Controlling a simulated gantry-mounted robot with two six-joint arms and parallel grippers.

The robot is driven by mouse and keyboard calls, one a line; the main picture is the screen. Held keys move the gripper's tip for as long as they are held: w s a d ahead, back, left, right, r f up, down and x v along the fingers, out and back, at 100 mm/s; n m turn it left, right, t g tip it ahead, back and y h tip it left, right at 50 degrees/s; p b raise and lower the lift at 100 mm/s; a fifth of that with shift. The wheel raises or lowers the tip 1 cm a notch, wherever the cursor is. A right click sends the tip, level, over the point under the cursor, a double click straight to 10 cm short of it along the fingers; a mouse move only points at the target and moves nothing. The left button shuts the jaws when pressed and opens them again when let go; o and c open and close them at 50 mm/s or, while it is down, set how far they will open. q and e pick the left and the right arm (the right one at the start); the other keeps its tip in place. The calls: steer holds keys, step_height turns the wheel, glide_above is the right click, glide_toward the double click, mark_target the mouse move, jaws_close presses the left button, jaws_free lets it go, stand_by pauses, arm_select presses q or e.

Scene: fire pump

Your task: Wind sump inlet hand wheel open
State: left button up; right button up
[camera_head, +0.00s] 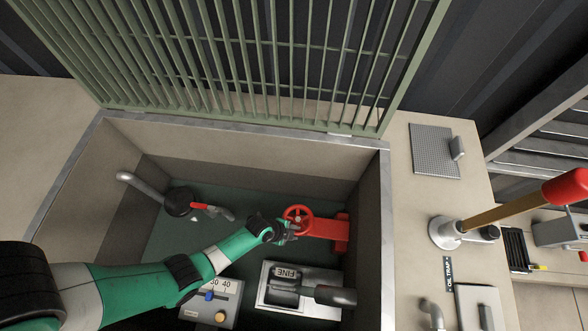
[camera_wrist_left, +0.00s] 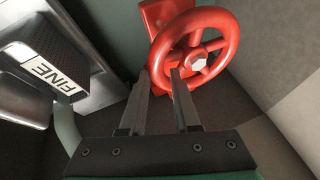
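The red hand wheel (camera_head: 297,219) is on a red valve body (camera_head: 330,230) inside the sump, at the middle right in the head view. In the left wrist view the wheel (camera_wrist_left: 218,27) is close, with a pale hex hub at its centre. My left gripper (camera_head: 290,228) is at the wheel's near side. In the left wrist view its two fingers (camera_wrist_left: 159,82) are apart with a gap between them, and the right finger overlaps the lower left rim. I cannot tell whether the fingers touch the rim. My right gripper is not in view.
The sump's metal rim (camera_head: 386,215) surrounds the work area, with a raised green grate (camera_head: 260,60) behind. A FINE-labelled unit (camera_head: 288,288) with a dark handle and a panel with knobs (camera_head: 212,303) are nearby. A pipe with a red handle (camera_head: 205,208) is to the left.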

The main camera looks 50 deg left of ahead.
arm_select(q)
jaws_close()
steer(key=shift+d, duration=0.1)
